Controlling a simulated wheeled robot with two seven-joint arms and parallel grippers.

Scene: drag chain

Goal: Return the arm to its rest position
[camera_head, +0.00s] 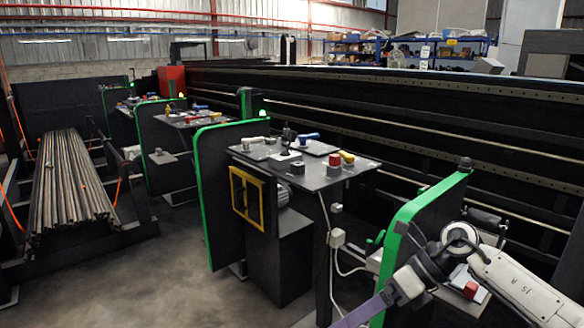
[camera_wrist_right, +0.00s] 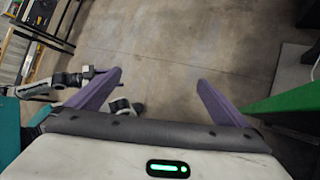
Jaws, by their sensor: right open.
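My right arm (camera_head: 515,290) reaches in from the lower right of the head view, bent at its grey joint. A purple finger of my right gripper (camera_head: 360,313) shows at the bottom edge, and its tip is cut off. In the wrist view both purple fingers of the right gripper (camera_wrist_right: 160,77) are spread wide with nothing between them. My left gripper is not seen in the head view.
A green-edged black panel (camera_head: 403,235) stands right beside my right arm. A green edge also shows at right in the wrist view (camera_wrist_right: 290,97). A worktable (camera_head: 310,175) with tools is ahead. A rack of rods (camera_head: 68,190) stands left. Open floor (camera_head: 170,275) lies between.

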